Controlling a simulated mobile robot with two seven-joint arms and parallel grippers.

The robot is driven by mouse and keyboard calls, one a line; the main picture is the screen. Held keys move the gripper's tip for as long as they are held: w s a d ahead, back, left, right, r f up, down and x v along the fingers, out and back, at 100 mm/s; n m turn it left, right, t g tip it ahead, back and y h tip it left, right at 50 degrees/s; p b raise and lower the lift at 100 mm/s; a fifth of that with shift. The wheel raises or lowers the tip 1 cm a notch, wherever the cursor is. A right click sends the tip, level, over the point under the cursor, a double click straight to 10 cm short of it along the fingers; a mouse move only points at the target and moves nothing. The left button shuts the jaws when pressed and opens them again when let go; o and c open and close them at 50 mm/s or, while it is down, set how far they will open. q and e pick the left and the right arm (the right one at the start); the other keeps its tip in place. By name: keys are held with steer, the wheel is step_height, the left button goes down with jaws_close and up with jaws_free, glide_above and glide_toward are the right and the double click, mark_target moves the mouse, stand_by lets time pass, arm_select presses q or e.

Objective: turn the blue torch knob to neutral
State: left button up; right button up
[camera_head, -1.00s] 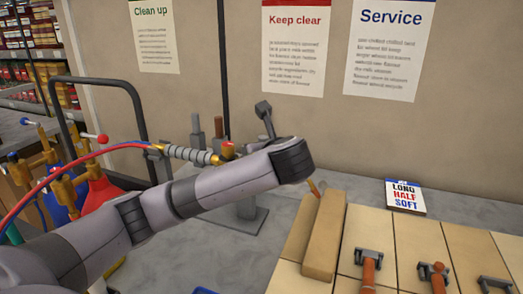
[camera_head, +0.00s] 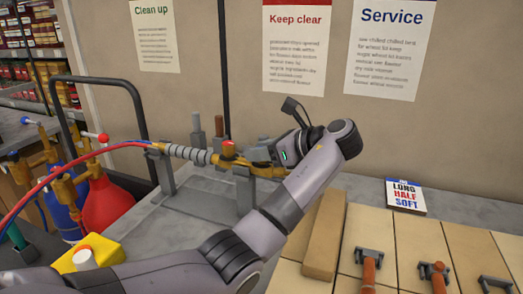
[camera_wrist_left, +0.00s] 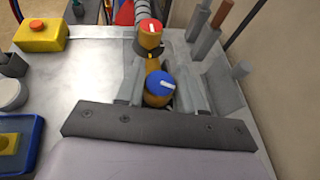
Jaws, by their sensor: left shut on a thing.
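The torch (camera_head: 185,152) lies level in a grey stand, with a grey ribbed grip and brass valve parts. Its red knob (camera_head: 228,146) shows in the head view and in the left wrist view (camera_wrist_left: 150,27). The blue knob (camera_wrist_left: 160,83) with a white mark sits between the fingers of my left gripper (camera_wrist_left: 161,88) in the wrist view. The mark lies roughly crosswise between the fingers. In the head view my left gripper (camera_head: 262,158) is at the right end of the torch and hides the blue knob. My right gripper is in neither view.
Red and blue hoses (camera_head: 95,157) run left from the torch. Grey posts (camera_head: 197,133) rise behind the torch.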

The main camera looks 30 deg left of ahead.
arm_select(q)
steer(key=shift+r+n+g, duration=0.1)
steer(key=shift+n+g, duration=1.3)
steer(key=shift+g, duration=0.1)
steer(key=shift+n+g+h, duration=0.4)
steer(key=shift+n+g, duration=0.2)
steer(key=shift+g, duration=0.1)
steer(key=o, duration=1)
steer(key=shift+c, duration=0.2)
